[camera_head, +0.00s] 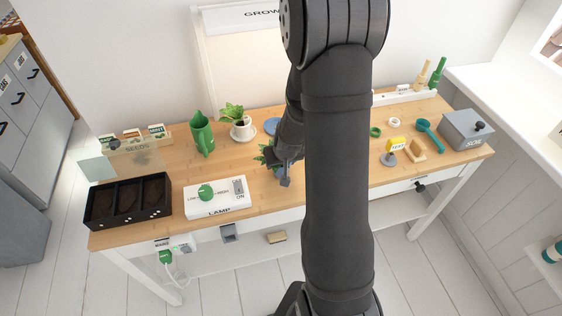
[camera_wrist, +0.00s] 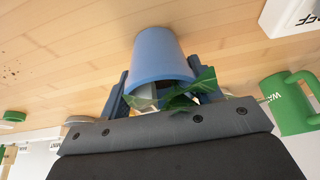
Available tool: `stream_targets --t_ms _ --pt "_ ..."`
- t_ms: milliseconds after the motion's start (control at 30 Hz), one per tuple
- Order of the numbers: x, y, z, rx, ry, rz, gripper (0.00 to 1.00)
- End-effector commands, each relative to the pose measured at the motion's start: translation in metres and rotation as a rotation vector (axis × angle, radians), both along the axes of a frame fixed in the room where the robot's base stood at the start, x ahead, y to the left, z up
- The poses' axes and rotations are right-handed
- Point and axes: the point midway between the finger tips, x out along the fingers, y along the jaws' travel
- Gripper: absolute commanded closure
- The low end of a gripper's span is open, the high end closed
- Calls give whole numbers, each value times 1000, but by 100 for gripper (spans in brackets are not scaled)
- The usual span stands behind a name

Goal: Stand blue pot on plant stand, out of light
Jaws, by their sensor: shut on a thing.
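The blue pot (camera_wrist: 160,52) is between the two fingers of my gripper (camera_wrist: 163,90) in the wrist view. Green leaves (camera_wrist: 192,92) spread from its rim, on the side toward my wrist. In the head view my gripper (camera_head: 284,178) is over the middle of the desk, with green leaves (camera_head: 266,156) showing beside it. My arm hides most of the pot there. I cannot tell whether the pot touches the desk. A blue disc (camera_head: 272,124) lies behind, partly hidden by my arm. I cannot make out a plant stand.
Right are a yellow-labelled holder (camera_head: 392,150) and a grey soil bin (camera_head: 465,130). A grow panel (camera_head: 240,62) stands behind.

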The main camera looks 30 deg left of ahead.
Motion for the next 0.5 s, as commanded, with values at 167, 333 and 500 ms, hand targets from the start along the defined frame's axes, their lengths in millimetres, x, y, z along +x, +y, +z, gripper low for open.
stream_targets --t_ms 167,333,500 --pt "0 0 -1 0 0 0 70" --pt "0 0 -3 0 0 -1 20" --pt "0 0 -3 0 0 -1 20"
